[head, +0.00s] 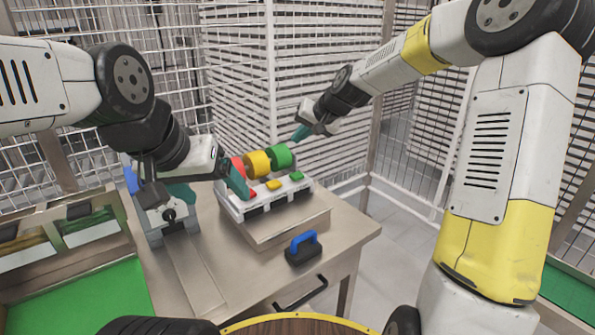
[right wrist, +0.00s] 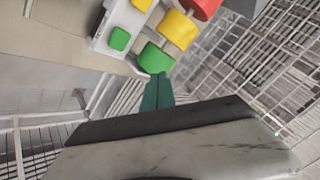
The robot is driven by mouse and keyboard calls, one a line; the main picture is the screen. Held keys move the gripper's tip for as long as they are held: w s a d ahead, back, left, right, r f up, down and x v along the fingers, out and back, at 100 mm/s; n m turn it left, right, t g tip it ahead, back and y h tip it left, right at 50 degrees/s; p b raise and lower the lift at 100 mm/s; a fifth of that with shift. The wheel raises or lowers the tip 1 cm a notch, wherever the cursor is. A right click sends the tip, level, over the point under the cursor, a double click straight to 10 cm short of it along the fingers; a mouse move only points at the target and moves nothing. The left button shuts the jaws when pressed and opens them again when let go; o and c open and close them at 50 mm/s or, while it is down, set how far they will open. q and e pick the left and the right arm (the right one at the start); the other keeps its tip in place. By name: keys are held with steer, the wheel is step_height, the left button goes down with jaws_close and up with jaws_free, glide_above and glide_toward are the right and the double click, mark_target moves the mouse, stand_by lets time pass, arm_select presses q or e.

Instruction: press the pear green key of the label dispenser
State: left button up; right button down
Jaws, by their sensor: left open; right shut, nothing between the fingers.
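The label dispenser (head: 280,207) is a pale grey unit on the table, with red, yellow and green rolls along its back. Its green key (head: 296,176) is at the right end, in front of the green roll (head: 280,157); the key also shows in the right wrist view (right wrist: 119,39). A yellow key (head: 273,185) is to its left. My right gripper (head: 298,133) is shut and empty, above and behind the green roll; its teal tips (right wrist: 157,88) show beside that roll. My left gripper (head: 211,187) is open at the dispenser's left end, hiding part of it.
A black block with a blue handle (head: 302,248) stands on the table in front of the dispenser. A grey device with a black knob (head: 170,218) stands to the left. A green-floored bin (head: 95,300) is at lower left. Wire mesh fencing rises behind.

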mark_target(299, 175)
steer(key=shift+f, duration=4.4)
steer(key=shift+f, duration=0.1)
steer(key=shift+f, duration=0.3)
steer(key=shift+f, duration=0.5)
steer(key=shift+r, duration=0.9)
steer(key=shift+r, duration=0.1)
steer(key=shift+r, duration=2.45)
